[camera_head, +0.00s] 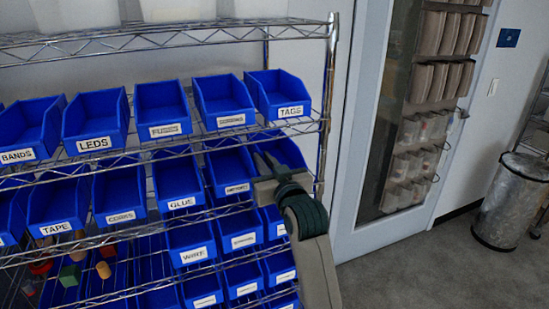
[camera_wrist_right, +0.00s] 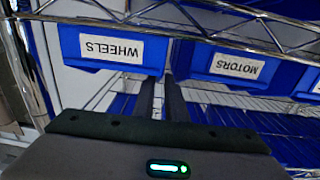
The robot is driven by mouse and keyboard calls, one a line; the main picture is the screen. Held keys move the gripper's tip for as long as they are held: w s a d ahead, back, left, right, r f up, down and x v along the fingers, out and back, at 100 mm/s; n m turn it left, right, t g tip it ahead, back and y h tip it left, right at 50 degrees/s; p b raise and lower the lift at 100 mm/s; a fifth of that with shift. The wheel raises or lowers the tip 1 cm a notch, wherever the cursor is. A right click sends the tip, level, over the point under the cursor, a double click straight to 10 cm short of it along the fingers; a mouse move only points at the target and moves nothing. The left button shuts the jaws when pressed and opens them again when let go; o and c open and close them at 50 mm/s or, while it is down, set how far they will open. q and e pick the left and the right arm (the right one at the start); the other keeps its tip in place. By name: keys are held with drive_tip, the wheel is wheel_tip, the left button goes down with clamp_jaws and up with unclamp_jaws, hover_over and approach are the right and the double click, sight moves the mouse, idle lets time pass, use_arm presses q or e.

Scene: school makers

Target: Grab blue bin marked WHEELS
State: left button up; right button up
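The blue WHEELS bin (camera_wrist_right: 150,65) shows upside down in the right wrist view, its white label facing me. In the head view, the blue bin at the right end of the second row (camera_head: 287,150) matches its place, but my gripper and arm cover its label. My right gripper (camera_head: 265,160) is in front of that bin. In the right wrist view its two dark fingers (camera_wrist_right: 160,95) are a small gap apart, beside the bin's lower right edge. I see nothing held, and cannot tell whether the fingertips touch the bin. My left gripper is not in view.
The blue MOTORS bin (camera_wrist_right: 235,66) is the neighbour on the same shelf. Wire shelf rails (camera_wrist_right: 215,25) run close by. Several other labelled blue bins, such as LEDS (camera_head: 95,120), fill the rack. The rack's post (camera_head: 325,110) stands just right of the bin; a door (camera_head: 352,190) is beyond.

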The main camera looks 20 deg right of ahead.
sight(260, 153)
idle(0.3)
drive_tip(key=shift+w+r+p, duration=0.1)
drive_tip(key=shift+w+p, duration=0.45)
drive_tip(key=shift+w, duration=0.05)
drive_tip(key=w+p, duration=0.1)
drive_tip(key=w, duration=0.1)
drive_tip(key=shift+w+p, duration=0.3)
drive_tip(key=shift+w, duration=0.1)
drive_tip(key=shift+w+f, duration=0.2)
drive_tip(key=shift+w, duration=0.4)
clamp_jaws()
drive_tip(key=shift+r, duration=0.1)
